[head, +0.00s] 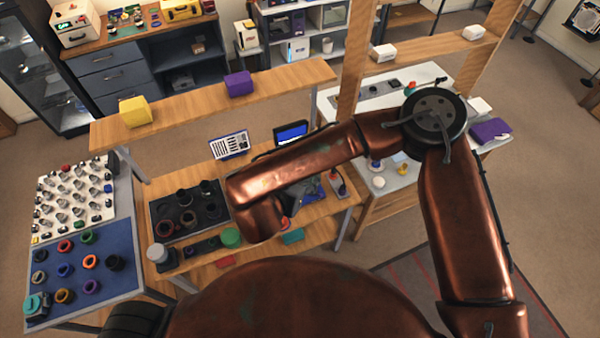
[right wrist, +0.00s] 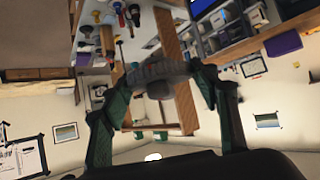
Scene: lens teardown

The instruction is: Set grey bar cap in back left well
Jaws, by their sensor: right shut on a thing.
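In the right wrist view my right gripper (right wrist: 158,82), with dark green fingers, is shut on a grey ribbed piece (right wrist: 158,70), which looks like the grey bar cap. It is held up in the air, clear of the furniture behind it. A dark tray (head: 156,228) with several round wells lies on the wooden bench, left of my arm's bent link. Dark round pieces or openings show in it; I cannot tell which wells are filled. My left gripper is not in view.
A blue mat (head: 75,262) with several coloured rings and a white board (head: 47,190) of small parts lie at left. A green round piece (head: 230,237) and a grey cylinder (head: 158,254) stand before the tray. A wooden shelf (head: 190,98) with yellow and purple boxes runs behind.

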